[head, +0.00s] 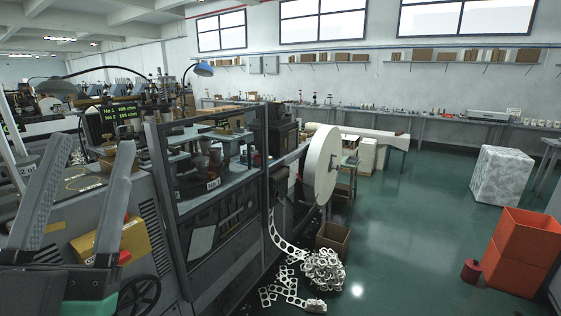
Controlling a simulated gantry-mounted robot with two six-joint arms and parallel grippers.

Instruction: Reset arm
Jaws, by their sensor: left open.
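My left gripper (93,146) is at the lower left of the head view. Its two long grey fingers point up and stand wide apart. It is open, with nothing between the fingers. It appears in front of the cup forming machine (225,230), close to its near left end. My right gripper and right arm are not in view.
A yellow box with a red button (124,257) and a black handwheel (139,296) are close to my left gripper. A large white reel (321,165) is on the machine's far side. Scrap strips (322,268) and an open carton (332,240) lie on the floor. Orange crates (522,250) stand at right. The middle floor is clear.

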